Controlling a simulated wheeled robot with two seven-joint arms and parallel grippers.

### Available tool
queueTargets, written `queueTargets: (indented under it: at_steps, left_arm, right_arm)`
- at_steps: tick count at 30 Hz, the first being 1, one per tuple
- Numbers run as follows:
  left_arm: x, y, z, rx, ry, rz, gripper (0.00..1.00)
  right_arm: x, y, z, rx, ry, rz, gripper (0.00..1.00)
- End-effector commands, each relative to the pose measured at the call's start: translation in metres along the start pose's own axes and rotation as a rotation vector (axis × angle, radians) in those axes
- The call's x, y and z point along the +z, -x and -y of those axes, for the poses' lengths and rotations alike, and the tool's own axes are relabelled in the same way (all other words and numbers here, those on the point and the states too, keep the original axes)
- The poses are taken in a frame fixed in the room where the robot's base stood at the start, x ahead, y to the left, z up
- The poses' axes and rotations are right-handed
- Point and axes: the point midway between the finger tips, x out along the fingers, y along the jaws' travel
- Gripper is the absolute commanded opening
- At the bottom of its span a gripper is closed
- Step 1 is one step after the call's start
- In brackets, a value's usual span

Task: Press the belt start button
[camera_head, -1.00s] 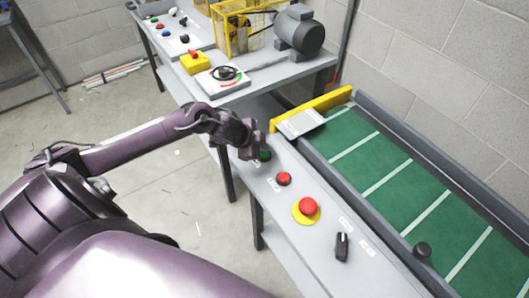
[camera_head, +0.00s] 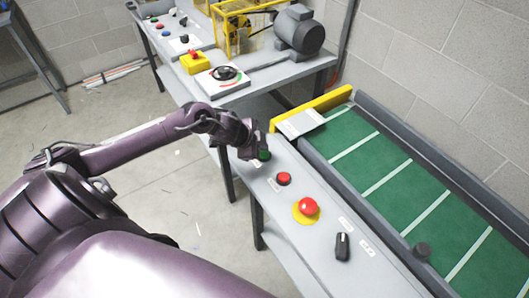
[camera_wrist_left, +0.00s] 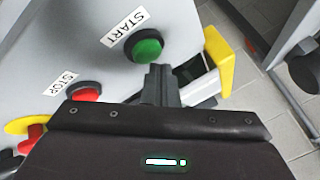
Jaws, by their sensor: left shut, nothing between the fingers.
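In the left wrist view the green button (camera_wrist_left: 146,47) is domed in a black collar, beside a START label (camera_wrist_left: 125,28). My left gripper (camera_head: 251,150) is shut and empty, right at the button and partly in front of it in the head view. In the left wrist view its closed fingertips (camera_wrist_left: 160,72) overlap the collar's lower edge; I cannot tell whether they touch. My right gripper is not in view.
A red stop button (camera_head: 284,178), a red emergency button on a yellow base (camera_head: 307,208) and a black selector switch (camera_head: 342,246) line the panel. Another bench with a motor (camera_head: 299,32) stands behind.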

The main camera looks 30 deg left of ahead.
Motion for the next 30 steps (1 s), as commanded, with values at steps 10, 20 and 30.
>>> queueTargets:
  at_steps: [10,20,30]
  left_arm:
    - [0.0,-0.0001,-0.0001,0.0,0.0,0.0,0.0]
    - [0.0036,-0.0071,-0.0041,0.0,0.001,0.0,0.0]
    - [0.0041,-0.0074,-0.0044,0.001,0.0,0.0,0.0]
  right_arm:
    - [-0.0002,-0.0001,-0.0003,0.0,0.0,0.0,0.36]
    - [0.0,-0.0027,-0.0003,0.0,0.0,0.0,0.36]
    - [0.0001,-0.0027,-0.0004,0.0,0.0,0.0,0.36]
